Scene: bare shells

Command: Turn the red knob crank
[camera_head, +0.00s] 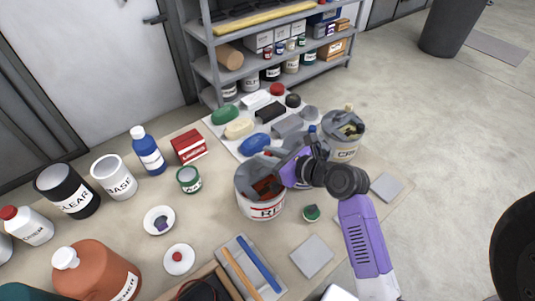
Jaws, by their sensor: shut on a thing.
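My gripper (276,164), at the end of my purple and black arm, is over a white bucket (260,207) marked with red lettering. The bucket has a grey top and dark red inside. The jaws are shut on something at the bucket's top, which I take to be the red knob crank. The crank itself is mostly hidden behind my gripper, and its angle cannot be told.
A similar bucket (343,148) with a grey top stands behind to the right. A small green can (189,180) and a red box (188,146) stand left. A mat (226,141) with coloured pieces lies behind. A tray (248,262) and a grey square (311,257) lie in front.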

